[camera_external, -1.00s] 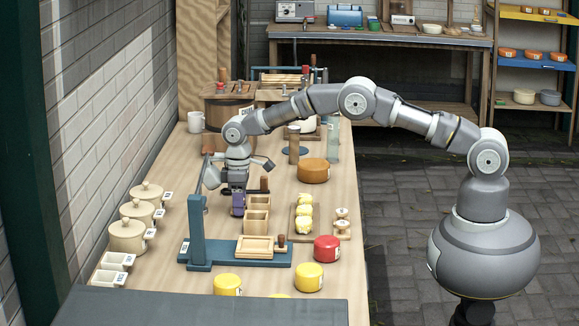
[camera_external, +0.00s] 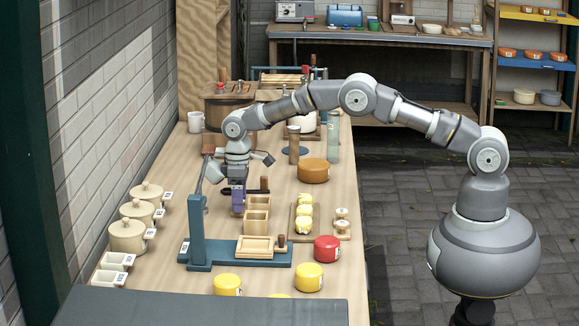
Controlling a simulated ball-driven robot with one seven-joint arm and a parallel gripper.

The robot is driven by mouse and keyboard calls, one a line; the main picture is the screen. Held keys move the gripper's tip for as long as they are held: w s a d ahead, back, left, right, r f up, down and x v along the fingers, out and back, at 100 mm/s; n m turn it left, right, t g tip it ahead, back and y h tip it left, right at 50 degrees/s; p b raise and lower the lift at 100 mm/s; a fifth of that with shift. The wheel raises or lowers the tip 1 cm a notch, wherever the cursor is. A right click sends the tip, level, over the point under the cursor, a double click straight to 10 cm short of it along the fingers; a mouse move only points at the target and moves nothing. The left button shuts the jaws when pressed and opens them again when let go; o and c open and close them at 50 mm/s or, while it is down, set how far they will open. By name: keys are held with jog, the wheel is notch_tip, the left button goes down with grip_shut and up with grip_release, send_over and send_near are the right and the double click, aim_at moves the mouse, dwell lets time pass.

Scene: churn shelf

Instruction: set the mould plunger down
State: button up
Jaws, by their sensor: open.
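My gripper (camera_external: 238,194) points down over the table, open, just left of the two wooden mould boxes (camera_external: 257,212). A small upright brown handle (camera_external: 264,184) with a dark low part stands just behind the mould boxes, right of my gripper. It may be the mould plunger, but it is too small to be sure. Another short brown knob (camera_external: 281,241) stands by the pale wooden tray (camera_external: 255,246) on the blue press base. My gripper's fingertips are small and seen from the side, so contact with the table cannot be told.
The blue press post (camera_external: 197,232) with its lever stands close to the left of my gripper. Lidded pots (camera_external: 128,237) line the left edge. Butter pieces on a board (camera_external: 304,212) and an orange round (camera_external: 313,171) lie to the right. Yellow and red rounds (camera_external: 326,249) are in front.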

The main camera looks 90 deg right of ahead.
jog(key=s+a+r+t+p, duration=0.1)
jog(key=a+r+t, duration=0.1)
jog(key=r, duration=1.1)
jog(key=a+r+t+p, duration=0.1)
jog(key=a+r+t, duration=0.1)
jog(key=r, duration=1.1)
jog(key=s+a+r+t+p, duration=0.1)
jog(key=a+r+t, duration=0.15)
jog(key=r, duration=1.15)
jog(key=s+a+r+t, duration=0.3)
jog(key=s+r+t, duration=0.1)
jog(key=s+r, duration=0.7)
jog(key=s+a+r+t, duration=0.3)
jog(key=s+r+t, duration=0.2)
jog(key=s+r, duration=0.6)
notch_tip(320, 180, up, 7)
jog(key=shift+s+a+f, duration=0.15)
jog(key=shift+s, duration=0.1)
jog(key=shift+f+b, duration=0.1)
jog(key=shift+b, duration=0.25)
